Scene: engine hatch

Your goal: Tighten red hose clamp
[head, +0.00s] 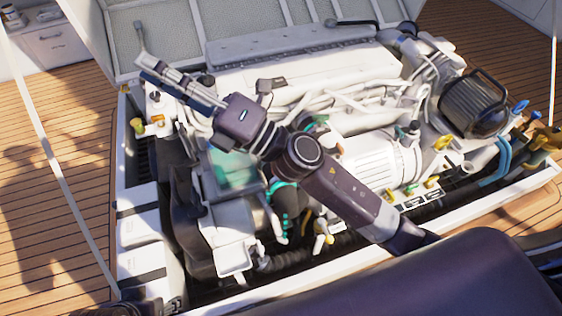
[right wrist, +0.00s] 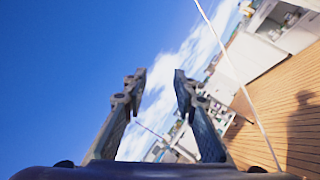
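My right gripper (head: 142,67) is held above the left rear part of the engine, pointing up and left. Its two fingers stand apart with nothing between them, as the right wrist view (right wrist: 157,76) shows. No red hose clamp can be made out in either view; my right arm covers part of the engine's middle. A dark hose (head: 288,200) with teal bands shows at the engine's front, below my arm. The gripper is well away from this hose. My left gripper is not in view.
The white engine (head: 380,165) fills the open hatch. A black ribbed cylinder (head: 475,103) stands at its right, and yellow valve handles (head: 443,142) are near it. The raised hatch lid (head: 165,35) is behind. Wooden deck (head: 60,150) is clear at the left.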

